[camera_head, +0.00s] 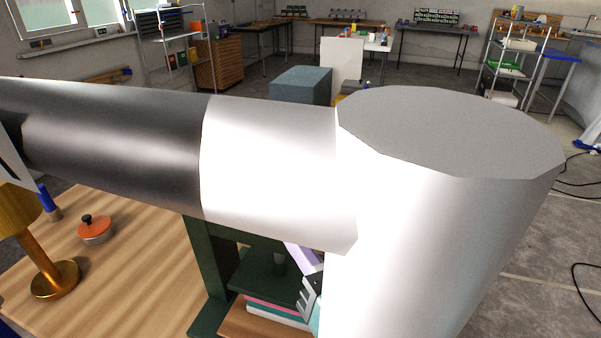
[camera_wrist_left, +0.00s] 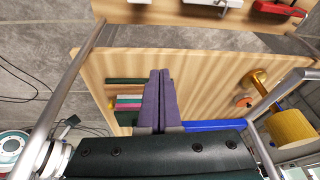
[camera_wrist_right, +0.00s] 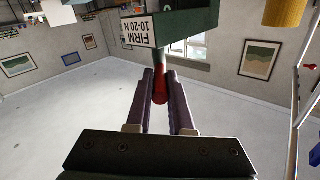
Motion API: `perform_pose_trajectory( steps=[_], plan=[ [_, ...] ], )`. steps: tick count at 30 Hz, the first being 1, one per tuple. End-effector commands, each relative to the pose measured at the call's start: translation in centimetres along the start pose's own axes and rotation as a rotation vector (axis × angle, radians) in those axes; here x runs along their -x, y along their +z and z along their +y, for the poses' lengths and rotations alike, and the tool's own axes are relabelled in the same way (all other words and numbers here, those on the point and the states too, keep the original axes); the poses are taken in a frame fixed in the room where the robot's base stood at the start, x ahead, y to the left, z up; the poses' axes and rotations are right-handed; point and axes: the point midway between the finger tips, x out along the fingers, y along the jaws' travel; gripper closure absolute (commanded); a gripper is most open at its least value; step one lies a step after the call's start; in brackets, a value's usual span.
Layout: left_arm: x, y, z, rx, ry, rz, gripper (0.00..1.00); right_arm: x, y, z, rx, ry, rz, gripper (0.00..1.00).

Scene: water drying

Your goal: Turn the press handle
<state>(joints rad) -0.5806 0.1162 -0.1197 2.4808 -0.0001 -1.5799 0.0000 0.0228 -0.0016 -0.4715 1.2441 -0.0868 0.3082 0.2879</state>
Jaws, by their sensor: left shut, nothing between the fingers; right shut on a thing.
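In the right wrist view, the dark green press (camera_wrist_right: 205,22) carries a white label reading "FIRM 10-20 N". Its red handle grip (camera_wrist_right: 160,88) lies between the purple fingers of my right gripper (camera_wrist_right: 163,82), which is shut on it. In the head view, the press's green frame and base (camera_head: 208,262) show behind a large white arm link, which hides the handle. My left gripper (camera_wrist_left: 160,76) is shut and empty. In the left wrist view it points over the wooden table, beside a stack of coloured layers (camera_wrist_left: 128,102).
A blue bar (camera_wrist_left: 215,125) shows in the left wrist view. Shelves and benches stand far back, with open grey floor (camera_head: 525,240) at right.

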Motion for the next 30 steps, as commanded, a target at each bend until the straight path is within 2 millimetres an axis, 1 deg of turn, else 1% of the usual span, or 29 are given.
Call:
perform_pose_trajectory(
  steps=[11, 12, 18, 20, 27, 30],
  plan=[
    [-0.04, 0.01, 0.06, 0.0, 0.001, 0.0, 1.0, -0.1, 0.01, -0.1, -0.001, -0.001, 0.0, 1.0],
    [-0.04, 0.01, 0.06, 0.0, 0.001, 0.0, 1.0, -0.09, 0.01, -0.09, -0.001, -0.001, -0.001, 0.79],
    [-0.04, 0.01, 0.04, -0.001, 0.001, -0.001, 1.0, -0.07, 0.02, -0.04, -0.001, 0.0, -0.001, 0.57],
    [-0.04, 0.01, 0.04, -0.001, 0.001, -0.001, 1.0, -0.07, 0.02, -0.03, 0.0, 0.0, -0.001, 0.51],
    [-0.03, 0.02, -0.07, -0.004, -0.002, -0.001, 1.0, 0.02, 0.04, 0.01, 0.0, 0.001, -0.001, 0.51],
    [0.11, -0.01, -0.14, -0.006, -0.004, -0.001, 1.0, 0.71, 0.06, 0.03, 0.0, 0.001, -0.003, 0.51]
  ],
)
